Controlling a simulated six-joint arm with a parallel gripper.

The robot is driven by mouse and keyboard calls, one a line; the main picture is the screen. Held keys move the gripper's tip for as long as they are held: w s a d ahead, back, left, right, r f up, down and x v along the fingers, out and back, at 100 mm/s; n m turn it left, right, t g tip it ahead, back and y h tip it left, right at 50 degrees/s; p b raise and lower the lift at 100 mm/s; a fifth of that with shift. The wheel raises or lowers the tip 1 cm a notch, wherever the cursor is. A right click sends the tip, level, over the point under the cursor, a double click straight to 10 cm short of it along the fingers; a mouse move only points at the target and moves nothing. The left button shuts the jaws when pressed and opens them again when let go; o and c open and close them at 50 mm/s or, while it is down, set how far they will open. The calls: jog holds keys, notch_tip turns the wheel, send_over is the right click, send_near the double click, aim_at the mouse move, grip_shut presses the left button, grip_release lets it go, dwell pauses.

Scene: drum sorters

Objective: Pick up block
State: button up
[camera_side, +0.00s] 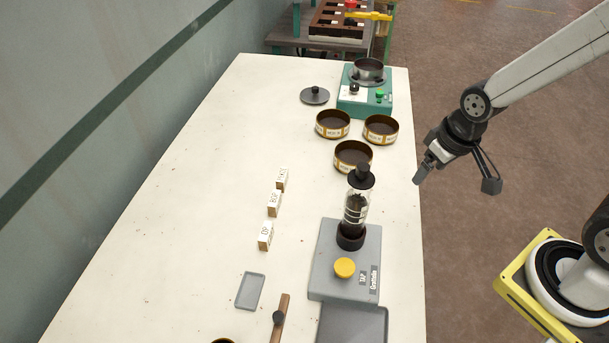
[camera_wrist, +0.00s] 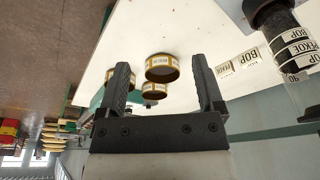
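Three small labelled blocks stand in a row on the white table in the side view: the OP block (camera_side: 265,236), the BOP block (camera_side: 274,204) and the PEKOE block (camera_side: 282,179). They have white label faces and brown sides. My gripper (camera_side: 419,178) is by the table's right edge, well right of the blocks and holding nothing. In the wrist view my gripper (camera_wrist: 161,66) has its two fingers spread wide apart. The BOP block (camera_wrist: 249,57) and the PEKOE block (camera_wrist: 226,70) show there, right of the fingers. The OP block cannot be made out there.
A grey tapper base (camera_side: 325,275) carries a glass cylinder (camera_side: 355,208) and a yellow button, between the blocks and my gripper. Three round tins (camera_side: 352,155) and a green machine (camera_side: 364,104) stand farther back. A grey tray (camera_side: 250,291) lies in front. The table's left side is clear.

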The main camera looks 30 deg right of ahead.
jog(key=shift+o, duration=0.3)
jog(key=shift+r, duration=0.1)
jog(key=shift+w+v, duration=0.55)
jog(key=shift+v, duration=1.8)
jog(key=n+g, duration=0.3)
jog(key=n, duration=0.6)
send_over(266, 231)
notch_tip(266, 231, down, 11)
jog(key=shift+f, duration=1.7)
